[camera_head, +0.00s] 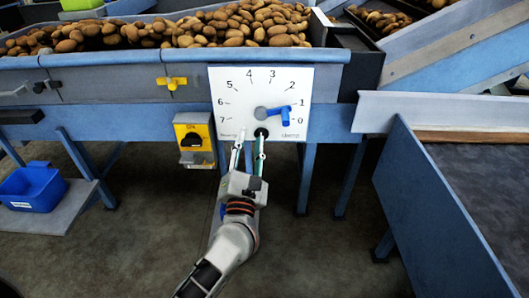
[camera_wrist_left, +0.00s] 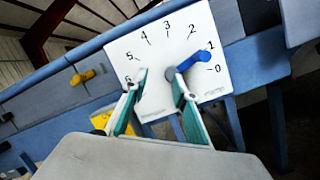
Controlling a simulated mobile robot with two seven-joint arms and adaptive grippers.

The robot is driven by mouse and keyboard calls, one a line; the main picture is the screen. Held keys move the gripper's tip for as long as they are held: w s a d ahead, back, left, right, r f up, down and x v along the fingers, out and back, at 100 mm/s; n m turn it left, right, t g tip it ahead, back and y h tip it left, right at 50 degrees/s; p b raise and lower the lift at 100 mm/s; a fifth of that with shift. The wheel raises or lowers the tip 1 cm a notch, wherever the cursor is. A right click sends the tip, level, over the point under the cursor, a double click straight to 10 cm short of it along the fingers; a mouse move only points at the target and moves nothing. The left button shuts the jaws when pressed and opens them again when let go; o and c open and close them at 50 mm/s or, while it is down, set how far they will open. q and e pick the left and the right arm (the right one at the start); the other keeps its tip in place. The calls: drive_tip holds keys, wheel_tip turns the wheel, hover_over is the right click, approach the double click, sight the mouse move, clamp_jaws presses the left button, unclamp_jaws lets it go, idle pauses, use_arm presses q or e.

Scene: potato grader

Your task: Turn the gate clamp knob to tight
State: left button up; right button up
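A white dial panel (camera_head: 230,100) marked 0 to 7 is on the machine's front. A blue lever (camera_head: 280,115) on a grey hub (camera_head: 260,113) points right, between 0 and 1; it also shows in the wrist view (camera_wrist_left: 193,62). In the wrist view nothing is seen held between the fingers (camera_wrist_left: 158,84).
A yellow handle (camera_head: 172,82) and a yellow box (camera_head: 193,138) are left of the panel. A black knob (camera_head: 40,87) is farther left. Potatoes (camera_head: 240,25) fill the trough above. A blue bin (camera_head: 32,187) is at left, a blue-sided conveyor (camera_head: 440,210) at right.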

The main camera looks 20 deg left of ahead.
use_arm(q)
drive_tip(key=w+f+n+g+b, duration=0.3)
drive_tip(key=w+f+n, duration=0.2)
drive_tip(key=f+n, duration=0.3)
drive_tip(key=f+b+x, duration=0.1)
drive_tip(key=x, duration=0.6)
drive_tip(key=shift+w+d+y, duration=0.3)
use_arm(e)
drive_tip(key=f, duration=0.2)
drive_tip(key=s+a+f, duration=0.1)
drive_tip(key=f, duration=0.1)
drive_tip(key=shift+s, duration=0.1)
use_arm(q)
clamp_jaws()
